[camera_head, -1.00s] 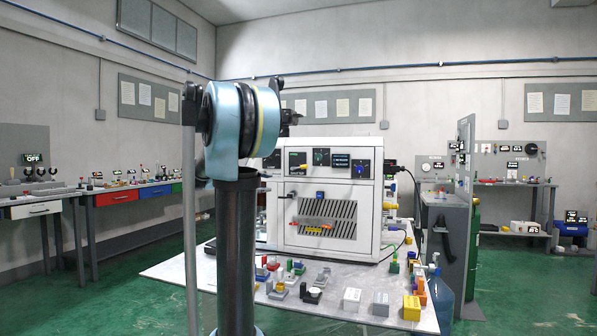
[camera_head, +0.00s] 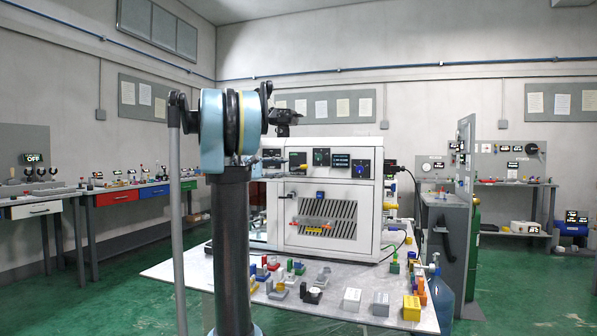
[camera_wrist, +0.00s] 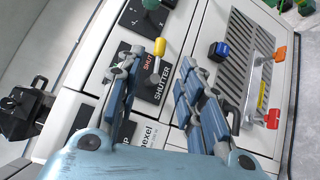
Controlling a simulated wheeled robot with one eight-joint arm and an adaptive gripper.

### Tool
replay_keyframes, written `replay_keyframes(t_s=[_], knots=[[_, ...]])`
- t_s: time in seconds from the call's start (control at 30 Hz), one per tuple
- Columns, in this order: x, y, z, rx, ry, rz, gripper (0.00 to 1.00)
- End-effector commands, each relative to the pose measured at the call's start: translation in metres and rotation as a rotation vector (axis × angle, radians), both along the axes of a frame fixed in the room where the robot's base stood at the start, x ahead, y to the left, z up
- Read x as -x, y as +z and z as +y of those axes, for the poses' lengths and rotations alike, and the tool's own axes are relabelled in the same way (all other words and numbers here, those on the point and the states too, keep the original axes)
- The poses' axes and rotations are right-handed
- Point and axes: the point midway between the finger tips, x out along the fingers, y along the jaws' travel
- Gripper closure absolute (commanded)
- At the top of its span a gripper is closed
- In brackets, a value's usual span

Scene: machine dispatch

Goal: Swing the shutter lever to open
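The shutter lever has a yellow tip (camera_wrist: 159,47) and a thin metal stem. It stands on a black plate lettered SHUTTER (camera_wrist: 160,82) on the front of the white machine in the wrist view. In the head view its yellow handle (camera_head: 299,167) shows small at the machine's upper front. My gripper (camera_wrist: 165,68) is open, with one finger to the left of the lever and the other to the right. The lever tip shows in the gap between the fingertips. I see nothing held; whether a finger touches the lever I cannot tell.
The white machine (camera_head: 345,190) stands on a grey table (camera_head: 190,272) with several small parts along its front. A black box (camera_wrist: 85,117) juts out at left.

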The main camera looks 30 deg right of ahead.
Motion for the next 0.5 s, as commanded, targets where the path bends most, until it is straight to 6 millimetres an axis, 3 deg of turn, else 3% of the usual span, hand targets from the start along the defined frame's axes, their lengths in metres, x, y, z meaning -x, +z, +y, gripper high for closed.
replay_keyframes(t_s=[0.3,0.5], knots=[[0.005,0.0,-0.053,0.0,-0.003,0.0,0.65],[0.005,0.0,-0.077,-0.001,-0.002,0.0,0.65]])
